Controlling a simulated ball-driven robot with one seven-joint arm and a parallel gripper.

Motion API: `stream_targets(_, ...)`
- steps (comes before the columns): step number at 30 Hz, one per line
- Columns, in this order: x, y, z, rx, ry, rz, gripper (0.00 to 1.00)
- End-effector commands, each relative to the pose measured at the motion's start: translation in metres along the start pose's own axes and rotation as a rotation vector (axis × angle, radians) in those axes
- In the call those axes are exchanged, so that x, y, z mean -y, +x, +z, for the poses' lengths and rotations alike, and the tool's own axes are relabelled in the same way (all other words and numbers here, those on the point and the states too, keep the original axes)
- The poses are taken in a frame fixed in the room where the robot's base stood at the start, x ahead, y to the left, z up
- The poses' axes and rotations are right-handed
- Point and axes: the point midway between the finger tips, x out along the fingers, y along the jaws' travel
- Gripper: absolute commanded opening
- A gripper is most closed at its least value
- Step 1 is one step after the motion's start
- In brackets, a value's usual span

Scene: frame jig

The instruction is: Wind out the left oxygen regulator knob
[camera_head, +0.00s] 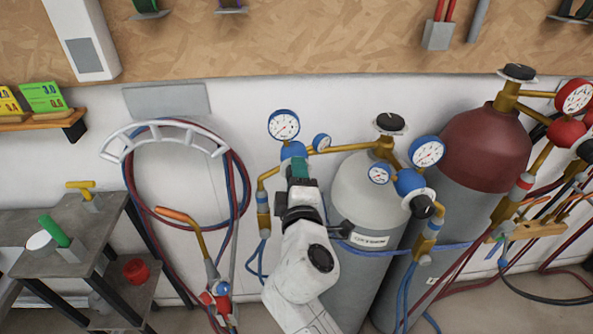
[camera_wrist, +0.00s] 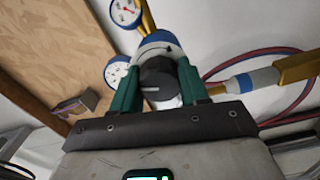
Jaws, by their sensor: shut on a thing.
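The left oxygen regulator has a blue body (camera_head: 293,150) with a large gauge (camera_head: 284,125) and a small gauge (camera_head: 322,142), left of the grey oxygen cylinder (camera_head: 359,190). Its black knob (camera_wrist: 157,80), with a light line on its face, shows in the wrist view. My gripper (camera_wrist: 158,68) is shut on the knob, one green finger on each side. A white ring with a curved arrow (camera_wrist: 158,50) sits behind the knob. In the head view my gripper (camera_head: 299,168) covers the knob.
A second blue regulator (camera_head: 409,182) stands close on the right, and a red cylinder (camera_head: 483,145) stands beyond it. Hoses hang on a white rack (camera_head: 165,138) at left. A grey shelf (camera_head: 75,230) holds small items. Brass pipes run close around my gripper.

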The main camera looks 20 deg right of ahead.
Motion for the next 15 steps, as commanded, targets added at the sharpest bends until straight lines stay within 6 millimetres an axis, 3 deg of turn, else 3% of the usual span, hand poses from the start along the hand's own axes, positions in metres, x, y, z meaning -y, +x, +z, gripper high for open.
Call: stream_targets(15, 0.0016, -0.0004, -0.0009, -0.002, -0.160, -0.002, 0.14)
